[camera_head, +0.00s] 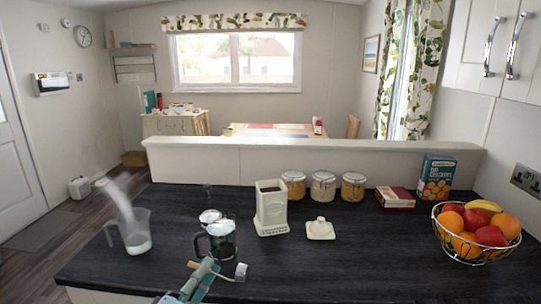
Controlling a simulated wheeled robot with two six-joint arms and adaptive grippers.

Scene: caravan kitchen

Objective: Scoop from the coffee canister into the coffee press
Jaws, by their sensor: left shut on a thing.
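The coffee canister (272,210) is a tall cream square box, upright and open at the top, with dark contents showing. Its cream lid (320,229) lies on the counter to its right. The coffee press (222,243) is a glass beaker with a black handle, left of and nearer than the canister; its contents are unclear. My left gripper (193,284) is low at the counter's front edge, in front of the press, shut on what looks like a scoop (240,271) with a small pale bowl. The scoop's contents cannot be made out. My right gripper is out of view.
A clear jug (133,236) with white contents stands left, under a blurred pale plume. A round white-topped item (210,216) stands behind the press. Lidded jars (323,186), boxes (437,178) and a wire fruit basket (475,245) are right. The front-right counter (350,270) is clear.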

